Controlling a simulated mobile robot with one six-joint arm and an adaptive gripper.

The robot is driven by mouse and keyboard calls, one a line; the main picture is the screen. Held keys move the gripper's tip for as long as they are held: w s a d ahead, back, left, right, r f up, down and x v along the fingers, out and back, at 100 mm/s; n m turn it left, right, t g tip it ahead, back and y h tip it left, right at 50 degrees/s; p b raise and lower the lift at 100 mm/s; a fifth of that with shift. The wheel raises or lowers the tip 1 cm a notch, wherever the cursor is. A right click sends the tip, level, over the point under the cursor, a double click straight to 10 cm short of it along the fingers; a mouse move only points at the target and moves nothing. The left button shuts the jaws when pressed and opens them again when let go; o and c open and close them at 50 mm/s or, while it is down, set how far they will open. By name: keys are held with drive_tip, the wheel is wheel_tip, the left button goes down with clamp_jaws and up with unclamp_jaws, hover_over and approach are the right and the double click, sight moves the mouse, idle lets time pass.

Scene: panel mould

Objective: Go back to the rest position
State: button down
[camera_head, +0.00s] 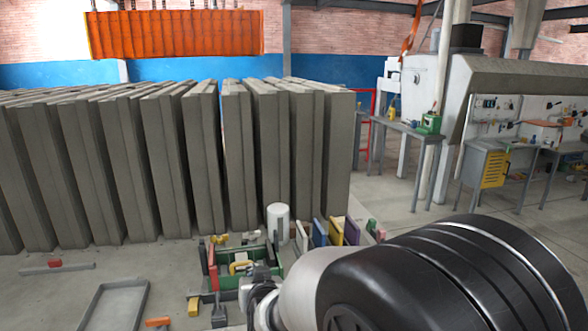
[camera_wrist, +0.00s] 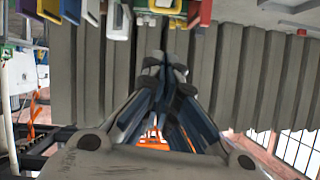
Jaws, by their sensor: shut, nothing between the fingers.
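My gripper (camera_wrist: 165,64) is in the middle of the wrist view, with its two fingers drawn together at the tips. Nothing shows between them. In the head view my arm reaches in from the lower right, and its wrist end covers part of the floor and part of a green-sided mould (camera_head: 205,298). The gripper end there is small and partly hidden by my own arm. The wrist view looks upside down, with grey concrete panels (camera_wrist: 245,75) behind the fingers.
A row of tall grey panels (camera_head: 175,165) stands behind. A white cylinder (camera_head: 278,222) and coloured plates, including a blue one (camera_head: 320,233), stand near the arm. A grey tray (camera_head: 112,305) lies at lower left. Workbenches (camera_head: 405,130) stand at right, with open floor before them.

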drive_tip(key=s+d+r+g+h, duration=0.1)
drive_tip(key=s+d+r+g, duration=0.2)
drive_tip(key=s+d, duration=0.7)
drive_tip(key=s+d+r+g+h, duration=0.1)
drive_tip(key=s+d+r+g, duration=0.15)
drive_tip(key=s+d, duration=0.75)
drive_tip(key=s+d+g+h, duration=0.1)
drive_tip(key=s, duration=0.6)
drive_tip(key=s+d+f+m+g, duration=0.1)
drive_tip(key=s+d, duration=0.1)
drive_tip(key=s, duration=0.5)
drive_tip(key=shift+s+d+f+m+h, duration=0.15)
drive_tip(key=shift+s+d+m+h, duration=0.15)
drive_tip(key=shift+h, duration=0.1)
